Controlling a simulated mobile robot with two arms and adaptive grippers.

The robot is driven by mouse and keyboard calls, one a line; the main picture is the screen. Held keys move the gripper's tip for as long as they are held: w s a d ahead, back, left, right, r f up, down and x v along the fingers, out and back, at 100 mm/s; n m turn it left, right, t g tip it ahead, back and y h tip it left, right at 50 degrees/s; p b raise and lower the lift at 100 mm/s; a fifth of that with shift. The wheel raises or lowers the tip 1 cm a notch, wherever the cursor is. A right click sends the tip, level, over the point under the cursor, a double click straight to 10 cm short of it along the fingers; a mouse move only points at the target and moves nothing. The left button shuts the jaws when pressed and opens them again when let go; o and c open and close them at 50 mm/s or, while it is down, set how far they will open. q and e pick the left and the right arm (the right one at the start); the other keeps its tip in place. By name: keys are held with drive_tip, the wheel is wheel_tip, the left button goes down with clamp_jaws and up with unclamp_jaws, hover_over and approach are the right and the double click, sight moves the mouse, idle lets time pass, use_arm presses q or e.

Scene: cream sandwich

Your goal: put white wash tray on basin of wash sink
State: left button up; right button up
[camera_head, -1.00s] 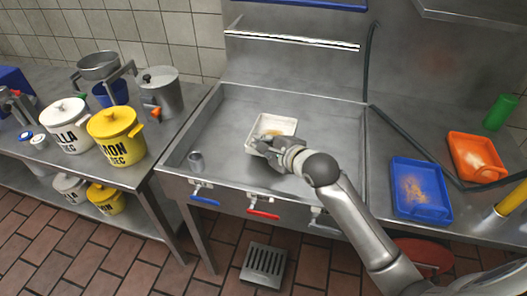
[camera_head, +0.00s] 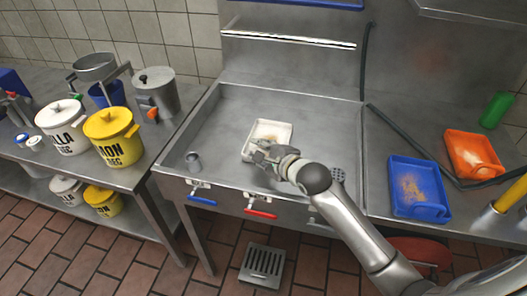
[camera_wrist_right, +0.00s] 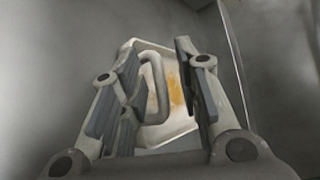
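The white wash tray (camera_head: 286,128), stained brown inside, is in the wide steel basin (camera_head: 225,113) of the wash sink, near its middle. It looks flat on the basin floor. My right gripper (camera_head: 262,150) is at the tray's near side, by its handle. In the right wrist view the tray (camera_wrist_right: 180,127) lies beyond the fingers, and its looped handle (camera_wrist_right: 158,85) is between them. The right gripper (camera_wrist_right: 160,85) is open; the handle is close to the left finger, with a gap to the right finger. My left gripper is not in view.
A blue tray (camera_head: 400,172) and an orange tray (camera_head: 462,143) lie on the right counter. White and yellow pots (camera_head: 110,124) stand on the left table. Much of the basin floor is clear.

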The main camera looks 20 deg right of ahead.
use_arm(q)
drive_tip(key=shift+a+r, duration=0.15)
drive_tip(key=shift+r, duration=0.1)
use_arm(e)
drive_tip(key=v, duration=1.2)
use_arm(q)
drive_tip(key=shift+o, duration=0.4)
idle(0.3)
